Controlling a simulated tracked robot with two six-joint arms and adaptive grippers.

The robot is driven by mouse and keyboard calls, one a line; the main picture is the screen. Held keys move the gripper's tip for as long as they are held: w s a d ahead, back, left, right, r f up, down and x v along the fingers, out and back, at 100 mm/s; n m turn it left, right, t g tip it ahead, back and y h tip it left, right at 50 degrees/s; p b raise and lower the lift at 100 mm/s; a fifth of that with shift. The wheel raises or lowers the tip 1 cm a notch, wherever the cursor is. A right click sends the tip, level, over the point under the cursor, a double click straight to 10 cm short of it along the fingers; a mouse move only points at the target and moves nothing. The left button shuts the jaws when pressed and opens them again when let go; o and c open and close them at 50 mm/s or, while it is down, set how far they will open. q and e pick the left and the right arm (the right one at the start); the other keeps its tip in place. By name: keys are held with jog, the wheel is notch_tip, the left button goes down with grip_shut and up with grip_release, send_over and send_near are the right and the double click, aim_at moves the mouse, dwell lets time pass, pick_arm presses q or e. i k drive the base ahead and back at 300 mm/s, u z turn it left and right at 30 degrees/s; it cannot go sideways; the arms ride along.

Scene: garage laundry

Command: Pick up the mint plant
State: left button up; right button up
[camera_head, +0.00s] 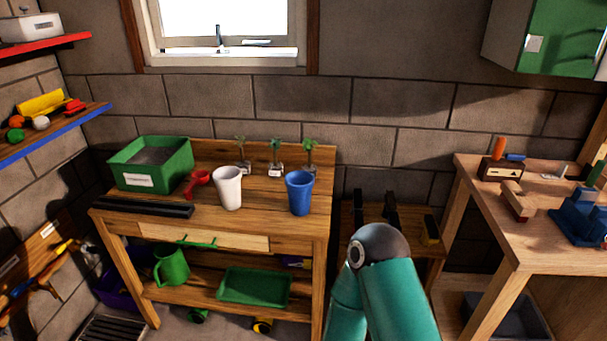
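Three small green plants with pale labels stand in a row at the back of the wooden potting bench (110,215), below the window: a left plant (241,155), a middle plant (276,157) and a right plant (310,155). The labels are too small to read, so I cannot tell which one is the mint. A white cup (228,188) and a blue cup (299,193) stand in front of them. One of my teal arms shows at the bottom, right of the bench. Neither of my grippers is in view.
A green soil box (150,165), a red scoop (197,182) and a black tray (145,209) are on the bench's left. A green watering can (172,265) and green tray (255,287) are on the lower shelf. A workbench (500,225) with tools stands at right.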

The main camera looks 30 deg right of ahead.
aim_at(276, 168)
jog(key=z, duration=0.2)
jog(key=k, duration=0.15)
jog(key=i, duration=1.05)
